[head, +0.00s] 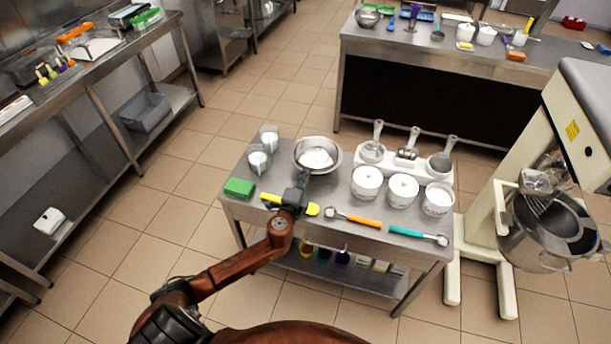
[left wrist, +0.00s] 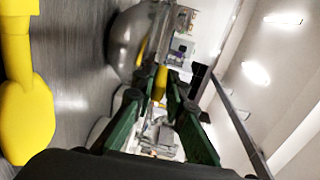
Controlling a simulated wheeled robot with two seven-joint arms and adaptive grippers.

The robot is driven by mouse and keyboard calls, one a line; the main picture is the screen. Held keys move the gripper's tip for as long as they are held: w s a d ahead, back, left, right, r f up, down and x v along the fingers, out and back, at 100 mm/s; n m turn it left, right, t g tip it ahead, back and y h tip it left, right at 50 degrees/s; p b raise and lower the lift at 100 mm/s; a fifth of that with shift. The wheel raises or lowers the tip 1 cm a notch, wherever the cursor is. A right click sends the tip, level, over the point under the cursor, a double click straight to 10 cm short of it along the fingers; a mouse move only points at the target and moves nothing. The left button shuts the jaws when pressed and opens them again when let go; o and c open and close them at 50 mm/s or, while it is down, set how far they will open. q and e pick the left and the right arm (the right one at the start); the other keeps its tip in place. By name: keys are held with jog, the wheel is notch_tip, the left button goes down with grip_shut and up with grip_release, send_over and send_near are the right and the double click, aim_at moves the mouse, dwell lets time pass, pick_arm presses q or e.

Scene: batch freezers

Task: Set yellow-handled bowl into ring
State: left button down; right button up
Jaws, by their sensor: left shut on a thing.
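A steel bowl (head: 317,143) with white contents is at the back of the steel cart, and its side also shows in the left wrist view (left wrist: 124,42). My left gripper (head: 302,181) is at the bowl's near side. I cannot tell whether the bowl touches the cart top. A cream mixer (head: 475,240) stands at the right with a large steel bowl (head: 520,253). I cannot clearly make out a ring. My right gripper is not in view.
A yellow utensil (head: 313,209) lies under the gripper. A green block (head: 239,187), an orange-handled spoon (head: 364,221) and a teal-handled spoon (head: 405,234) lie along the front. White tubs (head: 402,190) and a scoop holder (head: 440,178) stand to the right.

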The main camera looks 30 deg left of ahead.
pick_arm(q)
jog(key=shift+s+f, duration=0.1)
jog(key=shift+f, duration=0.35)
jog(key=c, duration=2)
grip_release()
jog(key=shift+c, duration=0.2)
jog(key=shift+o, duration=1)
jog(key=shift+r, duration=0.2)
jog(key=shift+f, duration=0.15)
jog(key=shift+s, duration=0.35)
jog(key=v, duration=1.1)
jog(key=shift+r, duration=0.3)
jog(key=shift+d, duration=0.1)
